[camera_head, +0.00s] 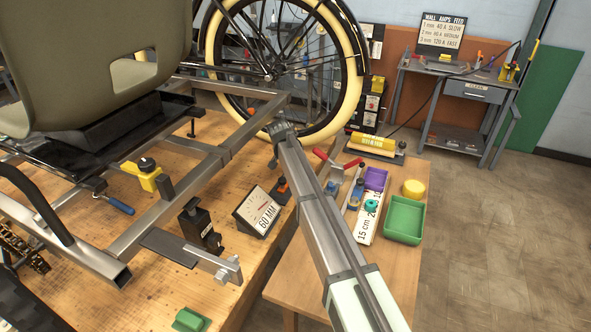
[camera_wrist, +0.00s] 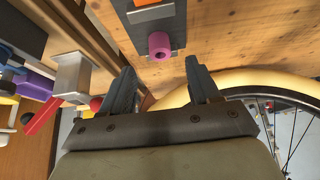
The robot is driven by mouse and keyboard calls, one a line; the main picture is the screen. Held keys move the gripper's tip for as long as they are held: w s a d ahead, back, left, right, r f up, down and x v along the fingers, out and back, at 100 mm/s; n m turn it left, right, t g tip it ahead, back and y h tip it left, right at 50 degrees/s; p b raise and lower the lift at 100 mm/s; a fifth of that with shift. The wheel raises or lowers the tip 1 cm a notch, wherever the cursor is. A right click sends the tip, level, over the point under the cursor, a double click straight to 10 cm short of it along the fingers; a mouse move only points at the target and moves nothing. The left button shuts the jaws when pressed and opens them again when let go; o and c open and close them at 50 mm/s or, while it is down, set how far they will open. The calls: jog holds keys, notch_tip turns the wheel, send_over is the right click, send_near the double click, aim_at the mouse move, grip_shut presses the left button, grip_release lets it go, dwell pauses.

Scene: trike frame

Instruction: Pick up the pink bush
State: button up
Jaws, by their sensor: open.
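The pink bush (camera_wrist: 159,44) is a short ring with a dark hole, seen in the wrist view at the end of a dark plate (camera_wrist: 172,27) on the wooden bench. My gripper (camera_wrist: 160,66) is open and empty. Its two fingers are spread, and the bush shows just beyond the gap between the fingertips, apart from both. In the head view my gripper (camera_head: 282,127) is beside the frame's grey tube, above the bench edge. I cannot make out the bush there.
The grey trike frame (camera_head: 185,203) and the cream-tyred wheel (camera_head: 350,75) are close to my gripper. A gauge marked 60 MM (camera_head: 260,211) stands on the bench.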

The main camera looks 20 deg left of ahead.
jog(key=shift+x, duration=2.35)
jog(key=shift+s+f, duration=0.1)
jog(key=shift+s, duration=0.1)
jog(key=shift+c, duration=0.3)
grip_shut()
